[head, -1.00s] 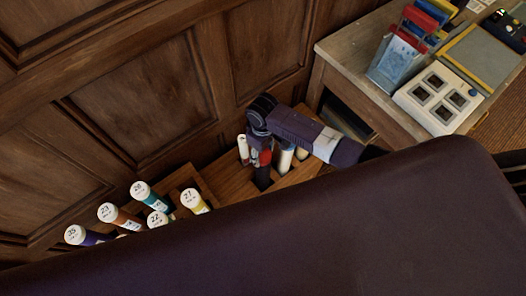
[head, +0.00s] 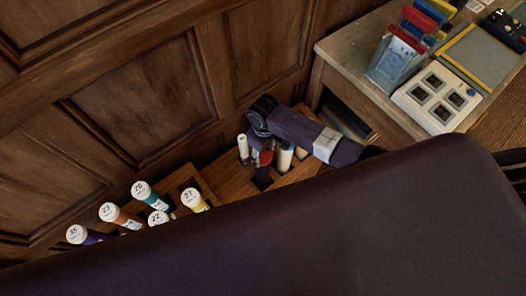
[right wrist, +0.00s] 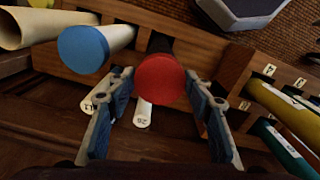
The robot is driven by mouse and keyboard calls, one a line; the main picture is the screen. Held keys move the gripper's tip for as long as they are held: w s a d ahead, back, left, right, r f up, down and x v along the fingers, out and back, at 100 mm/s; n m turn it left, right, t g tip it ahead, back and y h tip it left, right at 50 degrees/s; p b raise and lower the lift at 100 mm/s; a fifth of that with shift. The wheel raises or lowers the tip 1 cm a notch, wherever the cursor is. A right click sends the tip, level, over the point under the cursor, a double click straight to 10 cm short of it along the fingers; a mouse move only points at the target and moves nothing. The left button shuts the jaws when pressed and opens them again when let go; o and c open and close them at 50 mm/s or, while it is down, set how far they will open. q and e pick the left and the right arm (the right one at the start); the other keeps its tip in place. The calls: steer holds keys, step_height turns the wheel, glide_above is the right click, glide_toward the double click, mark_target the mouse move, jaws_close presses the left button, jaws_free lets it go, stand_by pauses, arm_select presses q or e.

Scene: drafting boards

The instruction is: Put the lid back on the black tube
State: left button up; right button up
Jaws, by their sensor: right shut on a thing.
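My right gripper (head: 262,155) is shut on the red lid (right wrist: 160,78). In the right wrist view its two fingers (right wrist: 158,105) stand on either side of the lid. The black tube (head: 263,179) stands in a slot of the wooden rack, and the lid (head: 265,158) is at its top end, in line with it. In the right wrist view a dark bit of the tube (right wrist: 160,43) shows behind the lid. I cannot tell whether the lid is fully seated. My left gripper is not in view.
A white tube with a blue cap (right wrist: 85,48) stands close beside the black tube. A cream roll (head: 243,146) is on the other side in the head view. Several numbered tubes (head: 145,191) stand at lower left. The panelled wall (head: 140,100) is close behind; a desk (head: 350,55) is at right.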

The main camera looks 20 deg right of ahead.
steer(key=shift+p, duration=0.3)
stand_by(0.5)
steer(key=shift+f, duration=0.2)
stand_by(0.9)
steer(key=shift+p, duration=0.35)
stand_by(0.6)
steer(key=o, duration=0.8)
steer(key=shift+o, duration=0.7)
steer(key=o, duration=0.4)
steer(key=shift+r, duration=0.15)
